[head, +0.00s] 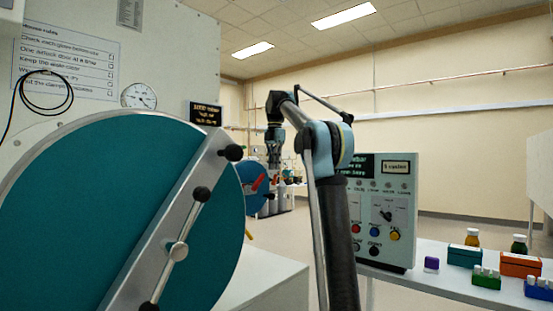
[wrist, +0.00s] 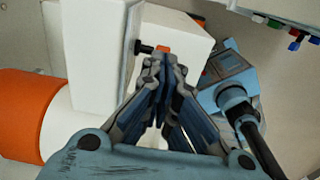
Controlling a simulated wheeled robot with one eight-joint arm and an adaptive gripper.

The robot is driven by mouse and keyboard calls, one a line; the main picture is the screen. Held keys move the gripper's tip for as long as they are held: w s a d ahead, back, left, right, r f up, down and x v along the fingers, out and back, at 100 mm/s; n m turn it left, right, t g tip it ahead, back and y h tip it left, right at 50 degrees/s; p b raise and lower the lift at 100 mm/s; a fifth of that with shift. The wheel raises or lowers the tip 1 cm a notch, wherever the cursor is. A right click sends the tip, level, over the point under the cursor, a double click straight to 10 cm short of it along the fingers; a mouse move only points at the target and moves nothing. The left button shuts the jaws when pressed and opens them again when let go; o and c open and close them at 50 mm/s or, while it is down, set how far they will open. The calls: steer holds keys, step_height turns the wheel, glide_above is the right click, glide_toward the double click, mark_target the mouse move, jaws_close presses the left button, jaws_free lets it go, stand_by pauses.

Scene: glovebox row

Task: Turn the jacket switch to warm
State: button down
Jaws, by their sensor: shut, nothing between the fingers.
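My gripper (wrist: 160,62) is shut and empty in the wrist view, its fingers pointing at a white box (wrist: 178,32). A small black knob (wrist: 146,48) and a small orange part show close to the fingertips. I cannot tell whether the fingertips touch them, or whether either is the jacket switch. In the head view my gripper (head: 274,163) hangs small and far off beyond my arm. A grey control panel (head: 345,250) at the right carries a black rotary switch (head: 387,215) and several coloured buttons. Its labels are too small to read surely.
A large teal round door (head: 90,200) with a metal bar fills the left of the head view. A white table (head: 430,278) at the right holds bottles, boxes and racks. In the wrist view an orange cylinder (wrist: 25,115) stands left. Open floor lies behind the panel.

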step_height(320, 180, up, 8)
steer(key=w+d, duration=0.1)
steer(key=shift+w+d+r, duration=0.25)
steer(key=shift+w+d, duration=0.15)
stand_by(0.6)
steer(key=s+d+f+m+t, duration=0.1)
steer(key=s+d+f+m, duration=0.3)
steer(key=s+f+m, duration=0.45)
steer(key=s+d+f+m, duration=0.4)
steer(key=s+f+m, duration=0.2)
steer(key=s+f, duration=0.6)
steer(key=s+d+f+m, duration=0.1)
steer(key=s+f+m, duration=0.5)
steer(key=s+f, duration=0.7)
steer(key=s+d+f+m+t, duration=0.1)
steer(key=s+f+m, duration=0.5)
steer(key=s+f, duration=0.7)
step_height(320, 180, down, 9)
steer(key=shift+s+d+r, duration=0.1)
steer(key=shift+s+d, duration=0.1)
steer(key=shift+d, duration=0.2)
